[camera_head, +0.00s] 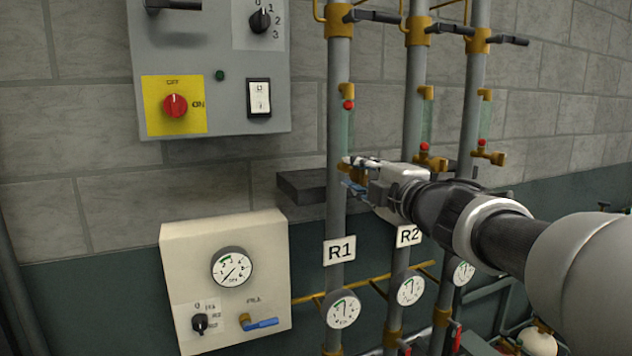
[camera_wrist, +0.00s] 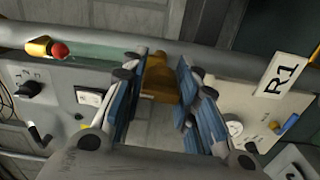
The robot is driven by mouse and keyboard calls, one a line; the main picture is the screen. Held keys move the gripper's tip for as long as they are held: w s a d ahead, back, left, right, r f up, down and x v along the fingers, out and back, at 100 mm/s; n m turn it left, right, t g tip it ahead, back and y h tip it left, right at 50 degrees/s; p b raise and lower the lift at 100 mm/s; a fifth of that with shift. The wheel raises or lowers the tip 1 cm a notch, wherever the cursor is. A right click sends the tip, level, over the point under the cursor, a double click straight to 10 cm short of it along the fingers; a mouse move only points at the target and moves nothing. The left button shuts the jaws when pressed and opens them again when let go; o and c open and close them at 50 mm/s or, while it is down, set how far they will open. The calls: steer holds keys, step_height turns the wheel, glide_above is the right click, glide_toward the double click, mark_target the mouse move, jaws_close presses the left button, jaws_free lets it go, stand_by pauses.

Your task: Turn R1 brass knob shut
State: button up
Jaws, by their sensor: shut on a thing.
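The R1 brass knob (camera_wrist: 160,82) sits between the blue-padded fingers of my gripper (camera_wrist: 157,72) in the wrist view, beside the grey R1 pipe. My gripper is shut on it. In the head view my gripper (camera_head: 352,174) reaches in from the right at the R1 pipe (camera_head: 337,120). It hides most of the knob there. The R1 label (camera_head: 339,250) is lower on the same pipe and also shows at the right of the wrist view (camera_wrist: 285,75). The red-tipped brass fitting (camera_head: 348,103) with a sight glass is above the gripper.
The R2 pipe (camera_head: 416,80) and a third pipe (camera_head: 474,70) stand close to the right, with similar brass fittings. A grey control box (camera_head: 225,80) and a cream gauge box (camera_head: 258,250) are on the wall to the left. Gauges (camera_head: 342,309) hang below.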

mark_target(367, 177)
steer(key=shift+n, duration=0.5)
steer(key=o, duration=1.1)
steer(key=shift+c, duration=0.2)
steer(key=v, duration=0.7)
steer(key=shift+s, duration=0.25)
steer(key=shift+d, duration=0.15)
